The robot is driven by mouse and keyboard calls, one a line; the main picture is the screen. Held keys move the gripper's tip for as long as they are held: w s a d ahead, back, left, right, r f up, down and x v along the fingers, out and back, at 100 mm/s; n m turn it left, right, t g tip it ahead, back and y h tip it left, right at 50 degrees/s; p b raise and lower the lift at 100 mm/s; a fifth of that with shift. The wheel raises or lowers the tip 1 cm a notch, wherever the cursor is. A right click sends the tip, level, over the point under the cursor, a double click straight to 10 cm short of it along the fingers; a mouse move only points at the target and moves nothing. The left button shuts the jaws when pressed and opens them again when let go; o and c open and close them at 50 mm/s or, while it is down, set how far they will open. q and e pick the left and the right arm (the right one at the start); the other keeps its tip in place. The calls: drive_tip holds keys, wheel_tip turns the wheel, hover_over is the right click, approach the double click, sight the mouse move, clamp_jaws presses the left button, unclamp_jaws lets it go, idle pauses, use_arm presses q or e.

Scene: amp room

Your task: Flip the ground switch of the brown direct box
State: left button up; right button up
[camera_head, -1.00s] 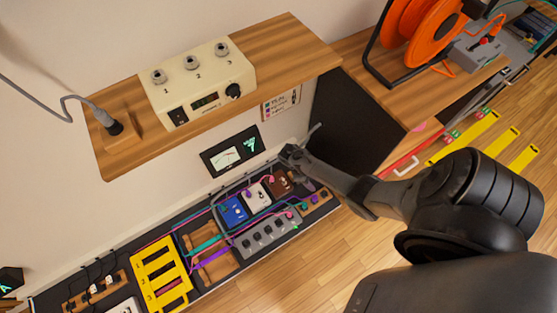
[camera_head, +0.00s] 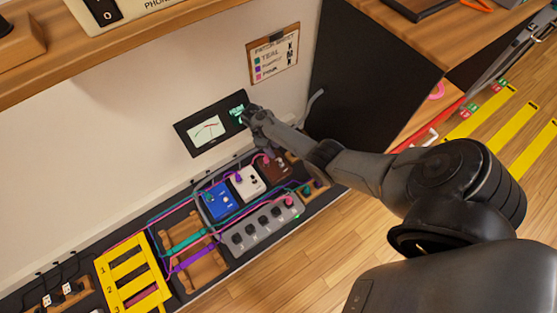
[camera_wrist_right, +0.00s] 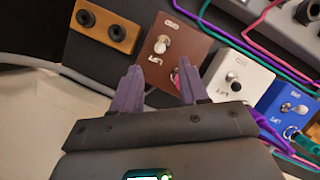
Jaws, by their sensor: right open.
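The brown direct box (camera_head: 274,165) sits at the right end of the row of boxes on the dark board, partly hidden by my right arm in the head view. My right gripper (camera_head: 250,116) is open and empty, apart from the box in the head view. In the right wrist view its two fingers (camera_wrist_right: 160,82) point toward the box's face, their tips spread near its lower edge. My left gripper is not in view.
A white box (camera_head: 247,182) and a blue box (camera_head: 219,201) stand beside the brown one, with teal, purple and pink cables around them. A grey box with knobs (camera_head: 262,226) lies in front. A meter panel (camera_head: 207,129) is on the wall behind; a wooden shelf (camera_head: 150,45) overhangs.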

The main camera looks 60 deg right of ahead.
drive_tip(key=b+x, duration=0.4)
drive_tip(key=x, duration=0.3)
drive_tip(key=shift+s+f, duration=0.1)
drive_tip(key=shift+f, duration=0.05)
clamp_jaws()
